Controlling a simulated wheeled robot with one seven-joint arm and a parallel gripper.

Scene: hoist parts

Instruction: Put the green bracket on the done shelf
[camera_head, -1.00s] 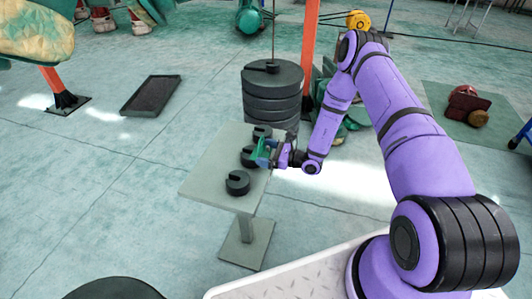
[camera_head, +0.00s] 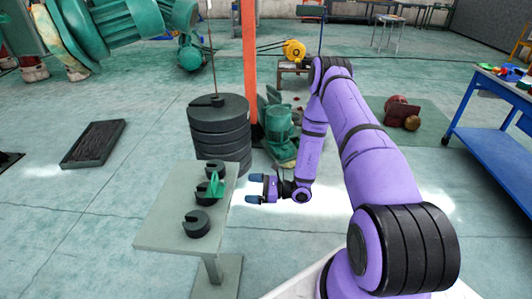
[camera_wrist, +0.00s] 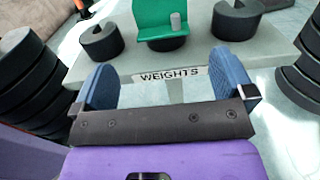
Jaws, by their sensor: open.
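The green bracket (camera_head: 216,187) is on the small grey-green stand (camera_head: 160,225), at the middle one of three black slotted weights. In the wrist view the bracket (camera_wrist: 152,20) shows its upright plate and a small grey cylinder; it appears to rest on the middle weight (camera_wrist: 166,44). Its top is cut off there. My gripper (camera_head: 252,188) is open and empty, just off the stand's right edge, with its jaws facing the bracket and clear of it. No shelf marked done can be made out.
The stand's edge carries a WEIGHTS label (camera_wrist: 170,76). A tall stack of black discs (camera_head: 220,130) stands close behind the stand, by an orange post (camera_head: 250,60). A blue table (camera_head: 495,125) with small coloured items is at the right.

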